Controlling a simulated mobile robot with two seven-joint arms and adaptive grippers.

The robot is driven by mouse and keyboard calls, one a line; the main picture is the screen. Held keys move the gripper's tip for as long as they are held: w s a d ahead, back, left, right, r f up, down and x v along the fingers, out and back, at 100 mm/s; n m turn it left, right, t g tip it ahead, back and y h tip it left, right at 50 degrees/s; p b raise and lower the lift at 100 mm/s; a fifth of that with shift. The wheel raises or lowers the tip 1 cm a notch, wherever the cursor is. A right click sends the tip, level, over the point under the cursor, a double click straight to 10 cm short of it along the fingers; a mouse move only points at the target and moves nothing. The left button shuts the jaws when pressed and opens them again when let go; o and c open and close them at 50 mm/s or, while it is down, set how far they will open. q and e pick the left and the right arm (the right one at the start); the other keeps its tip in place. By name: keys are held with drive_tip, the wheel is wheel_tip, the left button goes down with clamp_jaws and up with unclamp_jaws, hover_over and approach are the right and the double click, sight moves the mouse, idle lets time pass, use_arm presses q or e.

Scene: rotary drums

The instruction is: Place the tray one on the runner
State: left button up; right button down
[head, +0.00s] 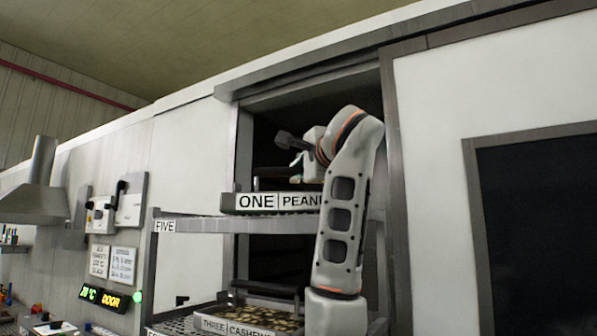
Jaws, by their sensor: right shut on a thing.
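Tray one (257,201) is a light metal tray with a front label reading "ONE | PEAN…", the rest hidden behind my right arm. It is level, in the dark opening of the white cabinet, just above the rack's top shelf (196,226) marked "FIVE". My right gripper (298,175) is over the tray and shut on it; its fingertips are small and partly hidden by the arm. I cannot tell whether the tray touches a support, and no runner shows clearly. My left gripper is not in view.
Tray three (222,325), labelled "THREE | CASHEW…", sits lower on the rack with nuts in it. The opening's right frame (398,190) stands close to my right arm. A dark window (540,230) is at the right. A lit "DOOR" display (105,298) is at the left.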

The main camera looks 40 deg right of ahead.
drive_tip(key=c, duration=2)
unclamp_jaws()
drive_tip(key=shift+o, duration=0.2)
drive_tip(key=shift+s, duration=0.1)
drive_tip(key=shift+r, duration=0.1)
drive_tip(key=b+v, duration=0.4)
drive_tip(key=v, duration=0.6)
drive_tip(key=shift+s+a, duration=0.1)
drive_tip(key=shift+s, duration=0.15)
drive_tip(key=shift+s+a, duration=0.25)
drive_tip(key=shift+s, duration=0.4)
